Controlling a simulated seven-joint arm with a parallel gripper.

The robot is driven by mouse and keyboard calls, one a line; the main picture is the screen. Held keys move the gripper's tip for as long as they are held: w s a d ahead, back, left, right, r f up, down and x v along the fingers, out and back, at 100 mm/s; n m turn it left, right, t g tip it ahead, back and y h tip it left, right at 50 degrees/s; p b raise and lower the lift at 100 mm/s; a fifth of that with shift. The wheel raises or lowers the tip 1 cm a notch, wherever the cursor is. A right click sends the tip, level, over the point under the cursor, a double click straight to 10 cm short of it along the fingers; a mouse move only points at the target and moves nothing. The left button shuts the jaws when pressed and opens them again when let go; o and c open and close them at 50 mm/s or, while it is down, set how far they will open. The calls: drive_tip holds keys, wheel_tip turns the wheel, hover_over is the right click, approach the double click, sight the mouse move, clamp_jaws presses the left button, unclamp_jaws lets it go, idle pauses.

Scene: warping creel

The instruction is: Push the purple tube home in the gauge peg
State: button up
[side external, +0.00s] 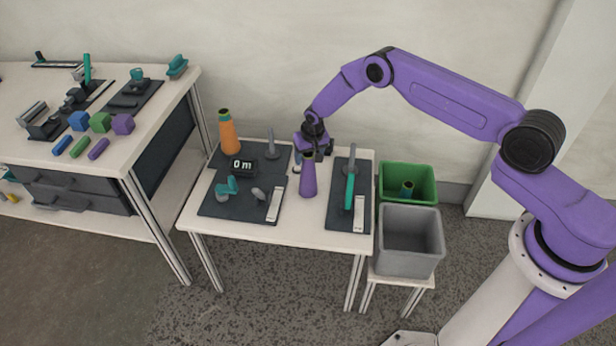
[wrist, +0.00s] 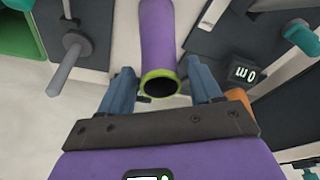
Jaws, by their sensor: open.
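The purple tube (side external: 308,178) is a tapered cone with a yellow-green rim. It stands upright on the bare table strip between two dark mats, apart from any peg. In the wrist view its open, dark mouth (wrist: 159,86) shows between my fingers. My gripper (side external: 310,150) is at the tube's top, open, with a gap on each side of the rim; its fingers show in the wrist view (wrist: 160,88). A grey upright peg (side external: 270,145) stands bare on the left mat, near a display reading "0 m" (side external: 243,164). I cannot tell for certain that it is the gauge peg.
An orange cone (side external: 228,132) stands at the back left. Teal parts (side external: 227,188) and a white strip (side external: 274,205) are on the left mat. The right mat holds a teal rod (side external: 349,190) and a grey peg (wrist: 68,62). Green (side external: 420,174) and grey (side external: 411,262) bins stand right.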

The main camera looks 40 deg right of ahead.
drive_tip(key=c, duration=0.8)
drive_tip(key=shift+r, duration=0.15)
drive_tip(key=shift+r, duration=1.4)
